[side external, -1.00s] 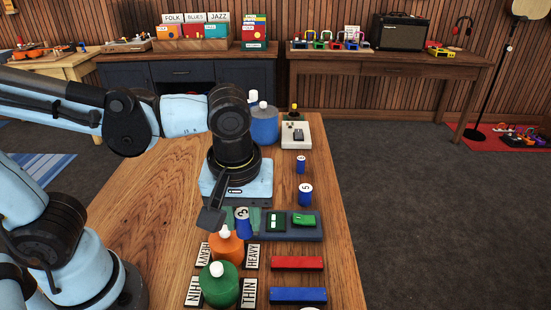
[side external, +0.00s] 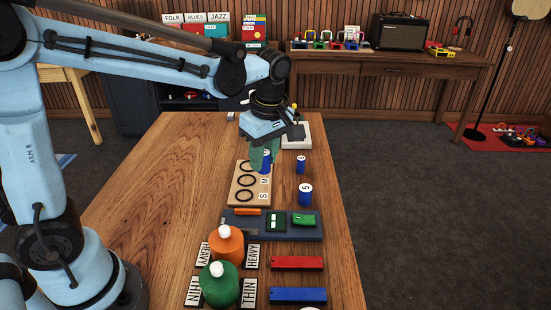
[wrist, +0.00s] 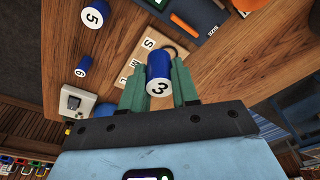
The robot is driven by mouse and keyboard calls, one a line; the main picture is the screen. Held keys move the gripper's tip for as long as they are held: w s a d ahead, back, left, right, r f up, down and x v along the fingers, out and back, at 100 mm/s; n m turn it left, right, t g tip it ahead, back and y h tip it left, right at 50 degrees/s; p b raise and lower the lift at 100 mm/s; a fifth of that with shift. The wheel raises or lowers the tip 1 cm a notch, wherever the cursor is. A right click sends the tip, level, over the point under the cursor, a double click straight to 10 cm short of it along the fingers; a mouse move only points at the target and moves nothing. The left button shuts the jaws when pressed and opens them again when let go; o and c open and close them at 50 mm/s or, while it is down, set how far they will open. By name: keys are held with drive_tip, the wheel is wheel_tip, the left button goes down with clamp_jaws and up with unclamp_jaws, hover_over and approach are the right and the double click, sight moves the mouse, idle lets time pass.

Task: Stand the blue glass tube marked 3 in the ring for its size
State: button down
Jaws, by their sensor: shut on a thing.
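My gripper (wrist: 158,82) is shut on the blue tube (wrist: 158,72), whose pale end marked 3 faces the wrist camera. In the side view the tube (side external: 265,161) shows between the green fingers (side external: 264,152). It is at the far right end of the wooden ring board (side external: 236,200), beyond the letters S and M. The board has black rings, two plain in the side view (side external: 243,195); the far one is partly hidden. In the wrist view the letters S, M and L show, and a ring (wrist: 177,52) lies just behind the tube. Whether the tube touches the board, I cannot tell.
Blue tubes marked 5 (side external: 305,196) and 6 (side external: 301,165) stand right of the board. A dark tray (side external: 240,228) with green items lies in front, then orange (side external: 226,247) and green (side external: 219,285) bottles. A pale box (side external: 297,136) is behind. The left tabletop is clear.

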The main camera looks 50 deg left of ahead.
drive_tip(key=w+a+f, duration=0.1)
drive_tip(key=a+f, duration=0.1)
drive_tip(key=a, duration=0.1)
drive_tip(key=w+a+f, duration=0.1)
drive_tip(key=a+f, duration=0.1)
drive_tip(key=a, duration=0.2)
drive_tip(key=w+a+f, duration=0.1)
drive_tip(key=a+f, duration=0.2)
drive_tip(key=a, duration=0.1)
drive_tip(key=shift+w+a, duration=0.1)
drive_tip(key=shift+w, duration=0.15)
drive_tip(key=shift+f, duration=2)
drive_tip(key=shift+f, duration=0.15)
drive_tip(key=c, duration=0.8)
unclamp_jaws()
drive_tip(key=shift+c, duration=0.2)
